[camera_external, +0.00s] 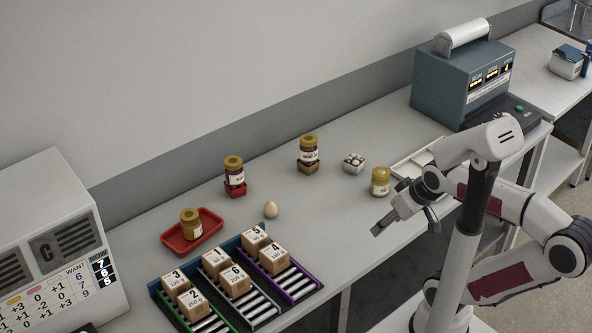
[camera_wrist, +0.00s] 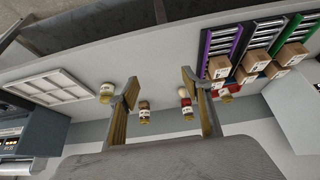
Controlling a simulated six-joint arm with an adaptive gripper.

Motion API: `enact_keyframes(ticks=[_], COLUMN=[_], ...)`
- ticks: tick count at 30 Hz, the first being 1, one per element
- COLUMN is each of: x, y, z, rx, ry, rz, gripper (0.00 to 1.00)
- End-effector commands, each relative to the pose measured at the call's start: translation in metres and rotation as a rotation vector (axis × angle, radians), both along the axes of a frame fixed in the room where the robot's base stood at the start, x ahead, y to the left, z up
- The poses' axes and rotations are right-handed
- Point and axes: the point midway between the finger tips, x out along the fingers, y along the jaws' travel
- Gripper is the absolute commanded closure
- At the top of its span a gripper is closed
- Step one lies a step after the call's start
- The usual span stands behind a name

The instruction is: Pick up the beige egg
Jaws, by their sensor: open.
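The beige egg (camera_external: 270,209) stands on the grey bench in the external view, to the right of the red tray and behind the numbered boxes. I cannot make it out in the wrist view. My gripper (camera_external: 380,229) is in the air above the front of the bench, to the right of the egg and well apart from it. In the wrist view my gripper (camera_wrist: 165,92) shows two spread fingers with nothing between them.
A red tray (camera_external: 217,235) holds a jar. Jars stand on a red block (camera_external: 235,190) and a brown block (camera_external: 308,167). Another jar (camera_external: 380,181) is near my arm, by a white divided tray (camera_external: 408,165). Numbered boxes (camera_external: 236,281) sit on roller racks. Bench between egg and gripper is clear.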

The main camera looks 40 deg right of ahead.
Motion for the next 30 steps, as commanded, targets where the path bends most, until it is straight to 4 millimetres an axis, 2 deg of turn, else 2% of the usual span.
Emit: enact_keyframes(ticks=[8, 18, 30], x=[0.041, 0.118, 0.202], y=[-0.018, -0.047, -0.064], z=[0.001, 0.000, -0.013], rx=[-0.058, -0.156, -0.224], ry=[-0.051, -0.161, -0.284], rz=[-0.015, -0.005, 0.072], gripper=[0.51, 0.51, 0.51])
